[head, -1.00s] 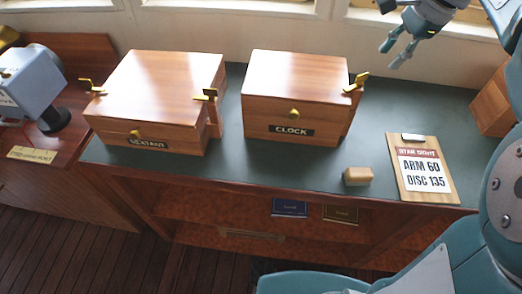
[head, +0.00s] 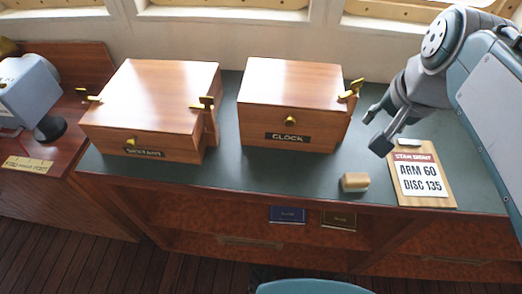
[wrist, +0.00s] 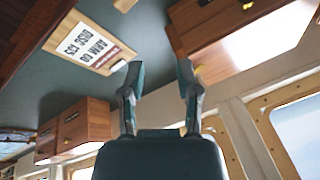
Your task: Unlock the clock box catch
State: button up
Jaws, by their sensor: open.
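The clock box (head: 290,85) is a closed wooden box labelled CLOCK with a brass knob on its front. Its brass catch (head: 350,91) is on the right side near the lid edge, with its lever sticking up and right. My gripper (head: 375,128) is open and empty, to the right of the box and apart from the catch, fingers pointing left and down. In the wrist view the gripper (wrist: 159,70) has its fingers spread; the clock box (wrist: 245,45) is at upper right, with a small brass bit of it partly hidden by the right finger.
A similar SEXTANT box (head: 155,95) with brass catches stands to the left. A clipboard (head: 422,178) reading ARM 60, DISC 135 lies below my gripper. A small wooden block (head: 354,182) sits at the desk's front edge. The green desktop (head: 270,170) is clear before the clock box.

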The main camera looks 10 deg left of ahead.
jog(key=s+f+n+t+h, duration=0.1)
jog(key=s+f+n+t, duration=0.1)
jog(key=s+f+n, duration=0.3)
jog(key=shift+s+f+n, duration=0.3)
jog(key=shift+s+f, duration=0.4)
jog(key=shift+s, duration=0.55)
jog(key=shift+a, duration=0.1)
